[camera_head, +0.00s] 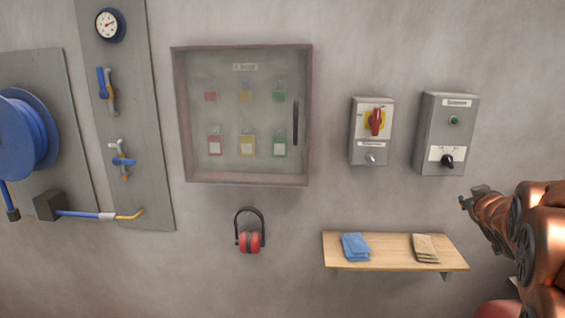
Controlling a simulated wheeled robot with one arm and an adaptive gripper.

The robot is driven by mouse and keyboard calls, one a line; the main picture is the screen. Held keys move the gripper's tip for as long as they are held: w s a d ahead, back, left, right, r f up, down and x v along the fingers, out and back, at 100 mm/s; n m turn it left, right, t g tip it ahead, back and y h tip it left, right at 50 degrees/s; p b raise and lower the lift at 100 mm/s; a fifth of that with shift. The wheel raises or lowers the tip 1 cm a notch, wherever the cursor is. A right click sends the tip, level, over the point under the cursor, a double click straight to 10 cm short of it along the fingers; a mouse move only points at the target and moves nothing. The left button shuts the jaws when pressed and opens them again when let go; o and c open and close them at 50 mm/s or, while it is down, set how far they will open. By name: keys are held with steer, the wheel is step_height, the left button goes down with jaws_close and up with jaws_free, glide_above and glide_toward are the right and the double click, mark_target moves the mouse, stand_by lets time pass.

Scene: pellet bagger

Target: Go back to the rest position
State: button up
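My gripper (468,202) is at the right side of the view, at the end of my copper-coloured arm. It is small and dark here and points left. It appears below the grey control box (428,132) and above the right end of the wooden shelf (350,262). I see nothing held in it, but its fingers are too small to tell open from shut. The rest of my arm runs out of the right edge.
A closed glass-front cabinet (178,120) with coloured tags hangs centre-left. A red-handled switch box (357,148) is right of it. Red ear defenders (249,242) hang below. Blue cloths (355,246) and tan packets (426,247) lie on the shelf. A blue hose reel (28,130) is left.

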steer(key=s+a+f+m+g+y, duration=0.1)
steer(key=s+a+f+g, duration=0.2)
steer(key=s+a+f, duration=0.4)
steer(key=s+a+f+m+g+y, duration=0.1)
steer(key=s+a+f+g, duration=0.3)
steer(key=s, duration=0.5)
steer(key=s+a+f+g+y, duration=0.1)
steer(key=s+a+f+g, duration=0.2)
steer(key=s+a, duration=0.45)
steer(key=s+a+f+g+y, duration=0.1)
steer(key=s+a+f+g, duration=0.1)
steer(key=s+a, duration=0.4)
steer(key=s+a+f+n+g+y, duration=0.1)
steer(key=s+a, duration=0.5)
steer(key=s, duration=0.7)
steer(key=shift+s+f+g+y, duration=0.25)
steer(key=shift+f+g+y, duration=0.2)
steer(key=shift+g, duration=0.75)
steer(key=shift+d, duration=0.1)
